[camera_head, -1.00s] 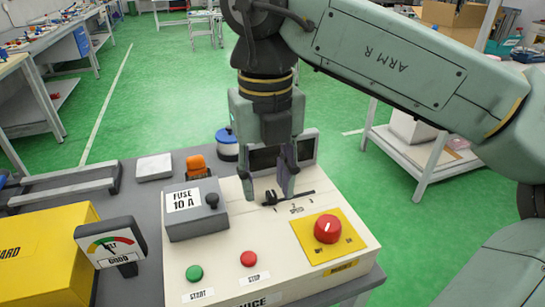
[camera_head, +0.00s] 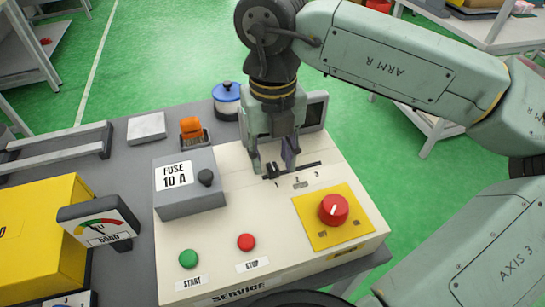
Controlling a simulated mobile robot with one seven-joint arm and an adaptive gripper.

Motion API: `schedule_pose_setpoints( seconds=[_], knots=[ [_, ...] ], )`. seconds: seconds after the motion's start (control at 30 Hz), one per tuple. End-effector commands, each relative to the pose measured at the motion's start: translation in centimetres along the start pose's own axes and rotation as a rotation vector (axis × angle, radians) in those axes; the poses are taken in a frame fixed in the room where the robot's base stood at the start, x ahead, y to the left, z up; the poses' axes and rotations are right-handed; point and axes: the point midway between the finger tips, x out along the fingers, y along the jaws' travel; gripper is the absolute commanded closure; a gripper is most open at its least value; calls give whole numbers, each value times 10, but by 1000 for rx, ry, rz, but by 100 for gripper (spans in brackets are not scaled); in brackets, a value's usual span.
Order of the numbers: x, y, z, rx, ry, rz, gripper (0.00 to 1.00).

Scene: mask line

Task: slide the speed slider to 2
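The speed slider (camera_head: 307,166) is a dark slot with a small black knob (camera_head: 271,171) on the cream service panel (camera_head: 225,240). The knob is at the left end of the slot, near the mark 1. The marks 2 and 3 lie farther right along the slot. My gripper (camera_head: 273,169) points down over the left part of the slider. Its two fingers are apart, one to the left and one to the right of the knob. I cannot tell whether either finger touches the knob.
A grey fuse box (camera_head: 190,195) stands left of the slider. A red rotary knob (camera_head: 333,209) on a yellow plate is at the right front. A green button (camera_head: 188,259) and a red button (camera_head: 246,242) are at the front. A small dark screen (camera_head: 312,113) stands behind my gripper.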

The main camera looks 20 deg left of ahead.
Motion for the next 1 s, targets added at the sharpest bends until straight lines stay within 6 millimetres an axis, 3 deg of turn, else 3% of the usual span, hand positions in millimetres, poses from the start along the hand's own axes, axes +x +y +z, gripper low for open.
schedule_pose_setpoints(
  seconds=[0.2,0.47,1.0],
  knots=[
    [16,0,0,-1,0,0,63],
    [17,0,0,-1,-1,0,63],
    [17,0,0,-1,-1,0,99]
  ],
)
